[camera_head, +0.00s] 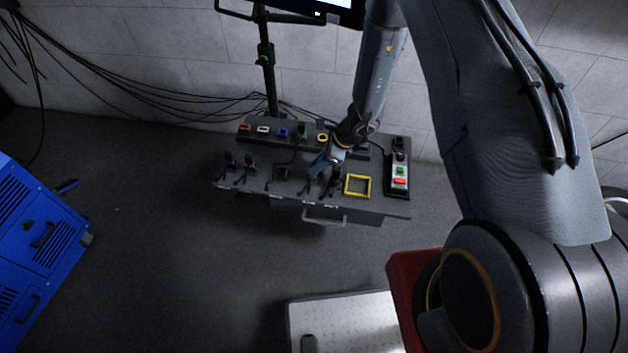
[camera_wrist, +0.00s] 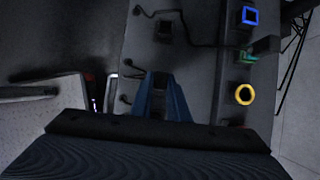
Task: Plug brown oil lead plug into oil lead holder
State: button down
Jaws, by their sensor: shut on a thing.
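My gripper (camera_head: 320,164) reaches down over the front half of the dark bench, among the black lead plugs. In the wrist view its two blue fingers (camera_wrist: 163,90) are close together, shut on a dark plug that is mostly hidden; its colour cannot be told. Coloured fittings line the back of the bench: orange-brown (camera_head: 245,127), white (camera_head: 263,129), blue (camera_head: 283,132), green (camera_head: 302,131) and a yellow ring (camera_head: 322,138). I cannot tell which one is the oil lead holder. My arm hides the row to the right of the yellow ring.
Black plugs (camera_head: 249,164) with cables stand at the bench's left front. A yellow square frame (camera_head: 357,185) and a button box (camera_head: 398,172) are to the right. A monitor post (camera_head: 266,70) rises behind. A blue cabinet (camera_head: 38,250) stands at left, with clear floor between.

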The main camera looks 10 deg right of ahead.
jog(key=shift+f, duration=0.2)
jog(key=c, duration=1.6)
grip_release()
jog(key=shift+r, duration=0.1)
jog(key=shift+b+v, duration=0.45)
jog(key=shift+v, duration=3.4)
jog(key=shift+r, duration=0.1)
